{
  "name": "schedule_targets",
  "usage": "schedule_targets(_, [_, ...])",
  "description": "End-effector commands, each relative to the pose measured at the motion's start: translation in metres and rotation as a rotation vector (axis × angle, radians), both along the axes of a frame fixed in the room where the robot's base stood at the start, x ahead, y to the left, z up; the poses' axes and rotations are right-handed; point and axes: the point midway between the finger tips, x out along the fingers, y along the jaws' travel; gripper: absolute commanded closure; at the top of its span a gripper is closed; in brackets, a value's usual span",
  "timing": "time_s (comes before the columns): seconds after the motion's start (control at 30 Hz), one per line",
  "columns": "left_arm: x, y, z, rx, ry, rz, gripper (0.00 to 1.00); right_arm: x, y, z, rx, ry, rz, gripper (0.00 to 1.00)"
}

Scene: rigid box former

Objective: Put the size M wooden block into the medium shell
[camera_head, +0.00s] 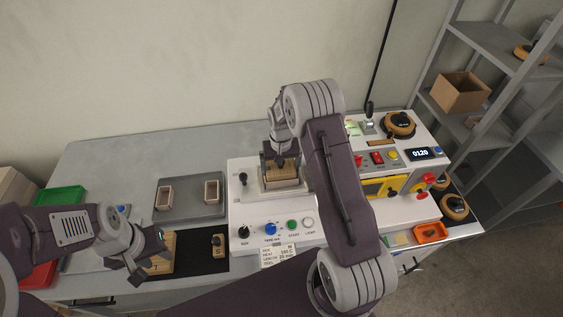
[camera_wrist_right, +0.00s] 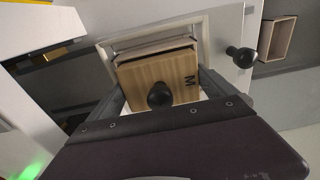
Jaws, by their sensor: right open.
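The size M wooden block (camera_wrist_right: 160,79), with a black knob and a letter M, shows between my right gripper's fingers (camera_wrist_right: 165,98) in the right wrist view. In the head view the block (camera_head: 281,173) is at the white machine's framed station, under my right gripper (camera_head: 280,152). The right gripper is open, with a finger on each side of the block. A thin-walled greyish edge (camera_wrist_right: 152,46) lies along the block's far side; I cannot tell whether it is the medium shell or how deep the block sits. My left gripper (camera_head: 150,258) is open and empty at the lower left.
A grey tray (camera_head: 188,211) holds two small open shells. A black mat (camera_head: 212,266) carries a small knobbed block (camera_head: 218,244) and a larger wooden piece (camera_head: 162,253) beside my left gripper. Red and green bins stand left. The white machine (camera_head: 240,217) has knobs and buttons in front.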

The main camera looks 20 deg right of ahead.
Motion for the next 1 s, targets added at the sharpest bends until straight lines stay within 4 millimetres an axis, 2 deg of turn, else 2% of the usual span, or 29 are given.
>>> schedule_targets(0.03, [0.000,0.000,-0.009,0.000,0.000,0.000,0.64,-0.019,0.006,-0.015,0.010,0.052,-0.001,0.00])
schedule_targets(0.4, [0.000,0.000,-0.015,0.000,0.000,0.000,0.64,-0.023,0.006,0.062,0.000,-0.004,-0.001,0.00])
schedule_targets(0.6, [0.000,0.000,-0.015,0.000,0.000,0.000,0.64,-0.024,0.006,0.090,-0.005,-0.023,-0.001,0.00])
schedule_targets(0.73, [0.000,0.000,-0.015,0.000,0.000,0.000,0.64,-0.025,0.006,0.097,-0.006,-0.027,-0.001,0.00])
schedule_targets(1.0, [0.000,0.000,-0.015,0.000,0.000,0.000,0.64,-0.025,0.006,0.099,-0.007,-0.029,-0.001,0.00])
